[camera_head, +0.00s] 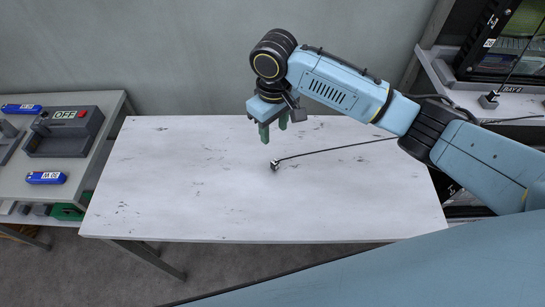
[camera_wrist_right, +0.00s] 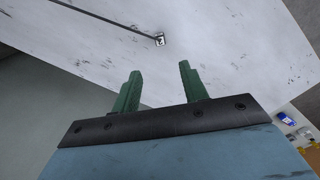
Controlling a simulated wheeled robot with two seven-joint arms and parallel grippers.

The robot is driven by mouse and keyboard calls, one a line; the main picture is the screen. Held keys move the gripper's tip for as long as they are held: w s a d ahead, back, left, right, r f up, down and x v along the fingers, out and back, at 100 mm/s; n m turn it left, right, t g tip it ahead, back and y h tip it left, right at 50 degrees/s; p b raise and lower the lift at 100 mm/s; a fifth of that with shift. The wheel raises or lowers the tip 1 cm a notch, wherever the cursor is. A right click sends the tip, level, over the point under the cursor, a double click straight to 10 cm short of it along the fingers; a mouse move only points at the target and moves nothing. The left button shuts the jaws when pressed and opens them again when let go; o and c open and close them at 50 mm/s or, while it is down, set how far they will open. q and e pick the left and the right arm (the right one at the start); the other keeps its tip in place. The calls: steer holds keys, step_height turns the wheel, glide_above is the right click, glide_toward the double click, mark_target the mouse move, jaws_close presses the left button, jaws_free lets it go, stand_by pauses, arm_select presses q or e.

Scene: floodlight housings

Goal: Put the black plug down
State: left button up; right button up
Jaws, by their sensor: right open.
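The black plug (camera_head: 275,165) lies on the white scuffed table (camera_head: 180,200), a little right of its middle, with its dark cable running off to the right. It also shows in the right wrist view (camera_wrist_right: 159,39), where a pale label is visible on it and the cable runs to the upper left. My right gripper (camera_head: 274,130) hangs above the table, behind the plug in the head view. Its green fingers (camera_wrist_right: 158,78) are apart with nothing between them, and the plug is beyond their tips. My left gripper is not in view.
A side table at the left holds a grey box with an OFF label (camera_head: 65,132) and blue labelled blocks (camera_head: 46,177). A rack (camera_head: 505,50) stands at the right with another plug (camera_head: 489,99) on its shelf. Most of the white table is clear.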

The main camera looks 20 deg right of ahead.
glide_above(275, 161)
step_height(275, 161, down, 6)
steer(key=shift+a+f, duration=0.15)
steer(key=shift+f, duration=0.95)
step_height(275, 161, down, 4)
steer(key=shift+f, duration=0.25)
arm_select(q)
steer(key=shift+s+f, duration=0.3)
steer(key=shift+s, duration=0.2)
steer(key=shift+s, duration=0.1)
arm_select(e)
jaws_close()
